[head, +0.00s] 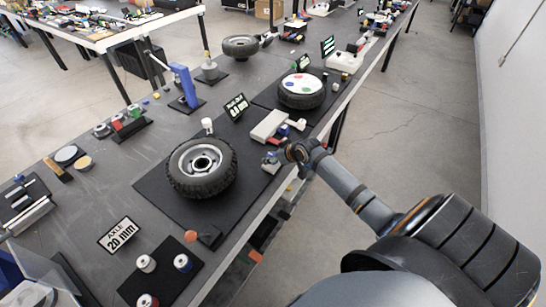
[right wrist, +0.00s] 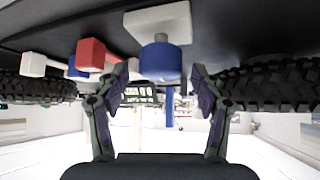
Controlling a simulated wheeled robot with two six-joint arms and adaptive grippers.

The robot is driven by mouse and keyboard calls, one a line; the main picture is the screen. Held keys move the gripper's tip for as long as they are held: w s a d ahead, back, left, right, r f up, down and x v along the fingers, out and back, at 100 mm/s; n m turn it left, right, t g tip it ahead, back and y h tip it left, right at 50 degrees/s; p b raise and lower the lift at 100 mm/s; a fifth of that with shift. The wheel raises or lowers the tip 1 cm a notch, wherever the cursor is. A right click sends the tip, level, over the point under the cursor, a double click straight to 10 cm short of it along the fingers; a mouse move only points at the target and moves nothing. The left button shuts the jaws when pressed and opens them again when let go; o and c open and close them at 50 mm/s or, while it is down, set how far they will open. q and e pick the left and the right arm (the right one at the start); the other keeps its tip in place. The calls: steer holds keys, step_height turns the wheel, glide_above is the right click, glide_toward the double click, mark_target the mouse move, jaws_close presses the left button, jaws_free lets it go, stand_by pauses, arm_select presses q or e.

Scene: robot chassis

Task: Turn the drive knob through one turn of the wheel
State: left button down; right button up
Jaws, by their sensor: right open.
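A wheel with a black tyre and grey rim (head: 202,166) lies flat on a dark mat. In the right wrist view, which looks upside down, a blue round knob (right wrist: 160,58) is joined to a white part (right wrist: 158,22). A small grey-blue piece (head: 271,162) beside the wheel in the head view may be this knob. My right gripper (head: 288,154) is at the table's right edge, right of the wheel. In the wrist view its open fingers (right wrist: 158,84) stand either side of the knob, with gaps; contact is not visible. My left gripper is out of view.
A white block (head: 269,125) and small red and blue pieces lie beyond my right gripper. Another tyre with a white disc (head: 301,89) lies farther back. Floor right of the table is open.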

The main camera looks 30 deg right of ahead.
steer(key=shift+w+f, duration=0.5)
steer(key=shift+f, duration=0.05)
steer(key=shift+a, duration=0.1)
steer(key=c, duration=1.1)
steer(key=shift+f+n+b, duration=0.15)
steer(key=shift+n+b, duration=0.15)
steer(key=shift+b, duration=0.25)
steer(key=shift+c, duration=0.2)
steer(key=shift+n+y, duration=0.3)
steer(key=shift+y, duration=0.2)
steer(key=shift+r, duration=0.2)
steer(key=o, duration=1.1)
